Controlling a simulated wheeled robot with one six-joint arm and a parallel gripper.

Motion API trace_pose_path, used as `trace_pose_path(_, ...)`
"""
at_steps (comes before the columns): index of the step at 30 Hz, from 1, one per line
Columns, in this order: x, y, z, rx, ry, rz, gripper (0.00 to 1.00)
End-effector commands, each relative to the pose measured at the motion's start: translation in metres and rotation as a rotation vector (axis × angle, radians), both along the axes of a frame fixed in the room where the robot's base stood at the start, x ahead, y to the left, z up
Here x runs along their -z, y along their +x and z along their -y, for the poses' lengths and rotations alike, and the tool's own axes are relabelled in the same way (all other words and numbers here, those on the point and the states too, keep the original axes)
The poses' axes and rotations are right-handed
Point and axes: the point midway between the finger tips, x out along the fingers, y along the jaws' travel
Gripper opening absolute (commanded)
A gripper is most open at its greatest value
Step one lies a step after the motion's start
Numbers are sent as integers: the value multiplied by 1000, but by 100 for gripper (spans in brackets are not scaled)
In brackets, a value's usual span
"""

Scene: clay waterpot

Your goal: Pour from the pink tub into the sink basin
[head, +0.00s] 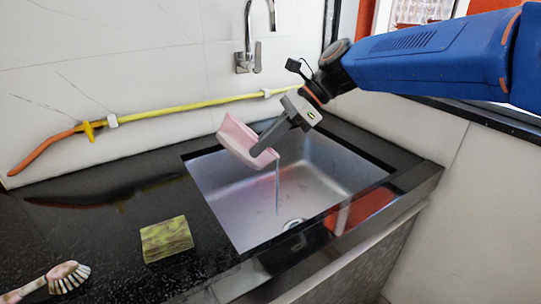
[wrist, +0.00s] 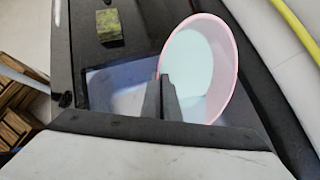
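The pink tub (head: 240,141) is tilted above the sink basin (head: 229,177), with its open end toward the right. A thin stream of liquid (head: 277,187) falls from its lower right edge into the basin. My gripper (head: 262,148) is shut on the tub's wall and holds it up in the air. In the wrist view the tub (wrist: 229,50) shows pale liquid inside, and my gripper's fingers (wrist: 162,95) sit at its left rim. The sink basin (wrist: 127,101) lies below.
A sponge (head: 166,239) and a brush (head: 62,278) lie on the black counter (head: 100,226) left of the basin. A faucet (head: 248,58) is on the back wall. A yellow hose (head: 180,108) runs along that wall.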

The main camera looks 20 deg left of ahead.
Motion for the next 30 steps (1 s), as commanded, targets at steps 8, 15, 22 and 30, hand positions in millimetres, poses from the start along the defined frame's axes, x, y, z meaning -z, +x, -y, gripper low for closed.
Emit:
trace_pose_path(8,-2,4,5,2,55,-52,0)
trace_pose_path(15,-3,5,6,2,68,-63,0)
trace_pose_path(22,-3,5,6,1,68,-62,0)
trace_pose_path(30,-3,5,6,2,71,-66,0)
